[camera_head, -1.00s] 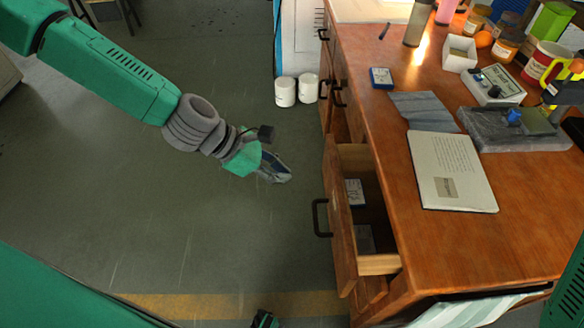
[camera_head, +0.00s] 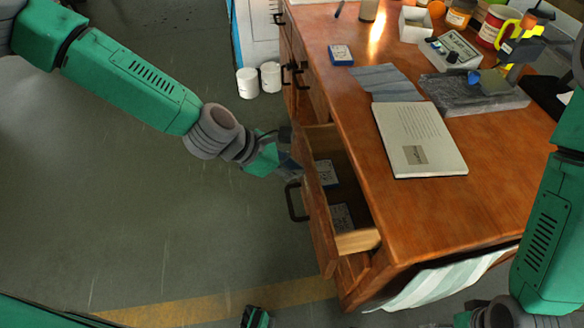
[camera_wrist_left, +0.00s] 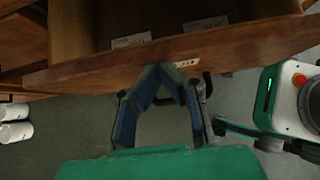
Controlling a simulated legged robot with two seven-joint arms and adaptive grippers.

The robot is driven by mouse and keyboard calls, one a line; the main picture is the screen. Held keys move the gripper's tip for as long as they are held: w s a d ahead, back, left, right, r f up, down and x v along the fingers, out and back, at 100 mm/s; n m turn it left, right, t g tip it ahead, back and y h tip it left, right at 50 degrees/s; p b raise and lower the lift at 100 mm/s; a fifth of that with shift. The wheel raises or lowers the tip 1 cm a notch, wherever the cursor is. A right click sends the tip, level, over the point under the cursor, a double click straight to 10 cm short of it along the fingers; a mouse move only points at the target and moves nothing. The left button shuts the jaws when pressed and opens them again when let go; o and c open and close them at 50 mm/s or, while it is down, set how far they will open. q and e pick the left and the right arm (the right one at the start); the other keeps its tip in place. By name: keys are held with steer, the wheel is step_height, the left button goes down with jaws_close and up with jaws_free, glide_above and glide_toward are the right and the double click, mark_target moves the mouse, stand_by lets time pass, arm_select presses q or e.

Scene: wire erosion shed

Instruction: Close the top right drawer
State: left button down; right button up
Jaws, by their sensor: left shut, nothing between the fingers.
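The top right drawer (camera_head: 318,232) of the wooden desk stands open, with its dark handle (camera_head: 293,203) on the outer face. Small blue-and-white boxes lie inside it (camera_head: 326,172). My left gripper (camera_head: 291,166) is shut and empty at the outer side of the drawer front, by the handle. In the left wrist view, the blue fingertips (camera_wrist_left: 160,72) meet at the drawer front (camera_wrist_left: 95,72); I cannot tell for sure whether they press on it.
The desk top (camera_head: 500,190) carries a white booklet (camera_head: 418,140), a grey stone plate (camera_head: 470,95) and several small items. A striped cloth (camera_head: 445,282) hangs by the desk's near side. Two white canisters (camera_head: 259,80) stand on the floor. The floor left of the drawer is clear.

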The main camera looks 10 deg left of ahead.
arm_select(q)
steer(key=shift+d, duration=0.1)
steer(key=w+d, duration=0.3)
steer(key=d, duration=0.4)
steer(key=shift+p, duration=0.3)
